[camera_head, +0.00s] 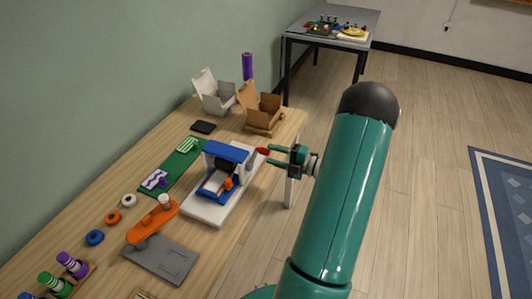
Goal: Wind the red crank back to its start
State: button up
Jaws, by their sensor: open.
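The red crank (262,151) shows as a small red knob on the right side of a blue-framed machine (226,151). The machine stands on a white base (205,208) near the table's right edge. A grey piece sits between the knob and the frame. My gripper (272,153) is open and comes from the right, with its fingers pointing left at the red knob. The fingertips are close to the knob; I cannot tell whether they touch it or lie around it. An orange piece and a blue carriage sit on the base below the frame.
An orange tool (153,222) and a grey plate (160,260) lie nearer on the wooden table. An open white box (214,95) and an open brown box (260,108) stand farther back.

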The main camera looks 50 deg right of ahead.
jog(key=v, duration=0.9)
jog(key=shift+s, duration=0.3)
jog(key=shift+c, duration=0.5)
